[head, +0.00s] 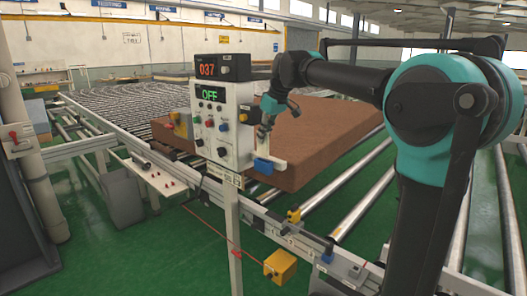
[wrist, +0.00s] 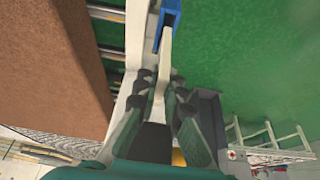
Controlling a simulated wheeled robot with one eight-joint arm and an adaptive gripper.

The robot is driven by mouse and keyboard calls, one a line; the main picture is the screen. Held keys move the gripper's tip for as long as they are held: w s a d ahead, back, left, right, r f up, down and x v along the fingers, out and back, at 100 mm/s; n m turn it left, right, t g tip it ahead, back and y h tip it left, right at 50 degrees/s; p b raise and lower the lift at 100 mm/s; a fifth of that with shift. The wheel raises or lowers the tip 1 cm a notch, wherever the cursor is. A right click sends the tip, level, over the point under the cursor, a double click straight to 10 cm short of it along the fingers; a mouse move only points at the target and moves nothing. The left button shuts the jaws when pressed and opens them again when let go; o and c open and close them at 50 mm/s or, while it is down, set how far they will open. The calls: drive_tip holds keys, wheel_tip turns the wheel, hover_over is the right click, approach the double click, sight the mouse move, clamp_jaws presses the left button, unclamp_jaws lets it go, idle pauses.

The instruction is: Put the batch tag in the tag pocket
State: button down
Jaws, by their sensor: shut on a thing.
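My gripper (wrist: 163,88) is shut on the batch tag (wrist: 163,58), a thin pale strip that stands out beyond the fingertips. The blue tag pocket (wrist: 170,12) is at the top of the wrist view, and the tag's far end reaches its opening. I cannot tell how far inside the end is. In the head view my gripper (head: 264,131) is just above the blue pocket (head: 263,166), beside the control box. The pocket sits against a white upright plate (head: 279,150). In the head view the tag is hard to tell from this plate.
The control box (head: 222,130) with a green OFF display stands close left of my gripper. A brown mattress (head: 325,128) lies on the rollers behind. A yellow box (head: 279,267) hangs below the conveyor rail. Green floor (wrist: 250,60) is open right of the pocket.

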sight(262, 155)
drive_tip(key=shift+f, duration=2.8)
drive_tip(key=c, duration=1.6)
unclamp_jaws()
drive_tip(key=shift+f, duration=0.1)
drive_tip(key=shift+c, duration=0.2)
drive_tip(key=v, duration=1.2)
drive_tip(key=s+d+f+m+h, duration=0.1)
drive_tip(key=s+d+f+m, duration=0.2)
drive_tip(key=s+d+f, duration=0.5)
drive_tip(key=s+d+f+m+t+h, duration=0.15)
drive_tip(key=d+f, duration=0.25)
drive_tip(key=f, duration=0.8)
drive_tip(key=s+d+f+m, duration=0.35)
drive_tip(key=d+f, duration=0.25)
drive_tip(key=f, duration=0.4)
drive_tip(key=s+d+f+m+h, duration=0.1)
drive_tip(key=s+d+f, duration=0.3)
drive_tip(key=s+f, duration=0.5)
drive_tip(key=s+m, duration=0.1)
drive_tip(key=s, duration=0.1)
drive_tip(key=shift+s+d+f, duration=0.15)
drive_tip(key=shift+s+f, duration=0.1)
drive_tip(key=shift+f, duration=0.05)
